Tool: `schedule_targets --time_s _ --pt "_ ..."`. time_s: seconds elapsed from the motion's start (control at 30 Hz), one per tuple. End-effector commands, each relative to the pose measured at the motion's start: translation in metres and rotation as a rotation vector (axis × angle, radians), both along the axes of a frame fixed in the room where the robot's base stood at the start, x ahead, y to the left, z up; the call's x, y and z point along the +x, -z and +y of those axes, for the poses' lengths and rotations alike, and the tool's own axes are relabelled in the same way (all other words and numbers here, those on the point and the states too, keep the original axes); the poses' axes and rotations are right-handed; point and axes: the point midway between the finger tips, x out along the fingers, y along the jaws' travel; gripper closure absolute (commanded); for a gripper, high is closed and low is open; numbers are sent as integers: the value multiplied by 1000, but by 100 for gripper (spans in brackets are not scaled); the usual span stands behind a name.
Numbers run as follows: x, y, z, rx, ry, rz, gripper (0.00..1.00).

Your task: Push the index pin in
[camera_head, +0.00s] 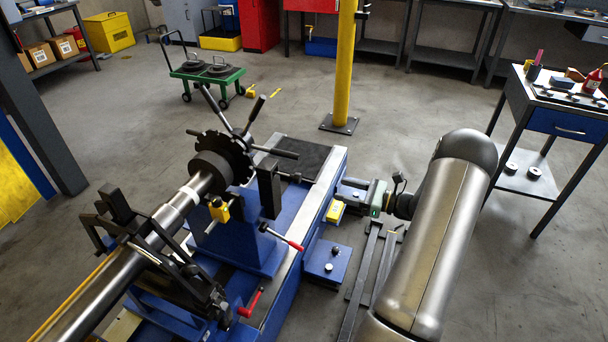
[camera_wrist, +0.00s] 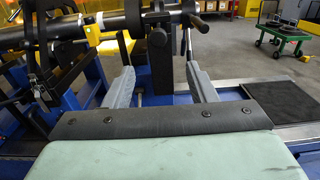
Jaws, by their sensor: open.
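A notched black index disc (camera_head: 222,155) sits on the end of the shaft. Beside it stands a dark upright bracket (camera_head: 268,190), also seen in the wrist view (camera_wrist: 162,70). A short rod with a knob (camera_head: 290,177) sticks out to the right near the bracket's top; it looks like the index pin, but I cannot tell how far in it sits. My gripper (camera_head: 344,194) is to the right of the bracket, apart from it. In the wrist view my gripper (camera_wrist: 160,76) is open and empty, its fingers framing the bracket beyond.
A longer black handle (camera_head: 275,152) projects from the disc above the knob. Red-tipped levers (camera_head: 292,243) stick out lower down. A blue box with knobs (camera_head: 328,260) stands in front of my gripper. A yellow post (camera_head: 344,70) rises behind; open floor lies beyond.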

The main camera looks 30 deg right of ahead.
Motion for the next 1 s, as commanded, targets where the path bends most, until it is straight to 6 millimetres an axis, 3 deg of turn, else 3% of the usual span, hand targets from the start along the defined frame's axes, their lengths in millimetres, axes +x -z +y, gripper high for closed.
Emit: schedule_targets --time_s 0.63,1.0 --pt "98 0 89 -3 -9 1 49" --pt "125 0 112 -4 -6 2 49"
